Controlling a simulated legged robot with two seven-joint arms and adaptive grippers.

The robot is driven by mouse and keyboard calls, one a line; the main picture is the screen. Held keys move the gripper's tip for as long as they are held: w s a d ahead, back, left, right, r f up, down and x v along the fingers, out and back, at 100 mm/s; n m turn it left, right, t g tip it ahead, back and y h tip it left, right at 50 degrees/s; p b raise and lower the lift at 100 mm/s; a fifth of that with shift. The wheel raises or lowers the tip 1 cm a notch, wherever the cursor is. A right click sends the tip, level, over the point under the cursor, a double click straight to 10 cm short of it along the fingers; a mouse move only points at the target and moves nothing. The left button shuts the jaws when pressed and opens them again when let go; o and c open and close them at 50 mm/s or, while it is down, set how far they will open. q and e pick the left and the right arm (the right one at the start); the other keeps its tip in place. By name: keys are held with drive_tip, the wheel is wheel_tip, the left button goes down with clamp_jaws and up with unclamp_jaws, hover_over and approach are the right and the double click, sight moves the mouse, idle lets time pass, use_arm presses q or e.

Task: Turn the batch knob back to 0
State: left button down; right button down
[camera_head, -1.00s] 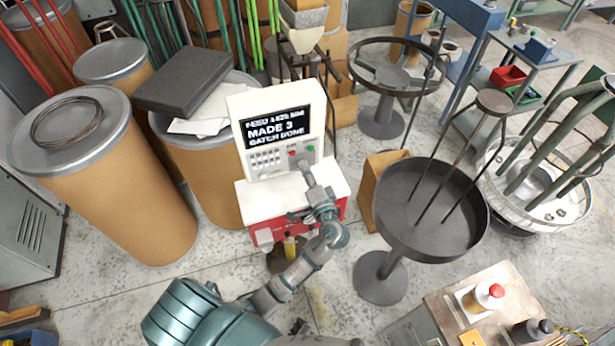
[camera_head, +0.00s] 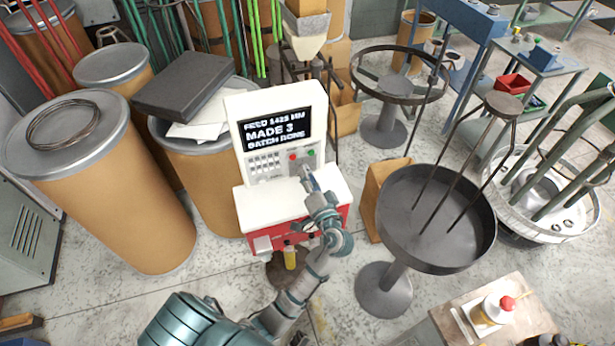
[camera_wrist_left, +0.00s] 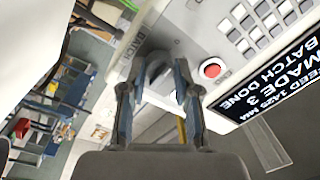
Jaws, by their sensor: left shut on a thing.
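The white spring coiler (camera_head: 290,205) with a red lower front stands in the middle of the head view. Its screen (camera_head: 272,130) reads feed 1425 mm, made 3, batch done. My left gripper (camera_head: 305,172) is at the lower right of its control panel. In the wrist view the left gripper (camera_wrist_left: 158,70) has its two fingers on either side of the grey rounded batch knob (camera_wrist_left: 155,66) and is shut on it. The word BATCH is printed beside the knob. The knob's pointer and scale cannot be read. My right gripper is not in view.
A red button (camera_wrist_left: 211,70) and a keypad (camera_wrist_left: 262,22) sit close to the knob. A dark round pan on a stand (camera_head: 437,255) is to the right of the coiler. Cardboard drums (camera_head: 130,200) stand to the left. A small table (camera_head: 525,285) is at lower right.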

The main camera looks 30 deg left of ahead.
use_arm(q)
drive_tip(key=c, duration=0.8)
unclamp_jaws()
drive_tip(key=shift+f, duration=0.4)
drive_tip(key=shift+c, duration=0.2)
drive_tip(key=shift+r, duration=0.1)
drive_tip(key=shift+d+r, duration=0.1)
drive_tip(key=v, duration=1.1)
drive_tip(key=shift+s+d, duration=0.2)
drive_tip(key=shift+d, duration=0.2)
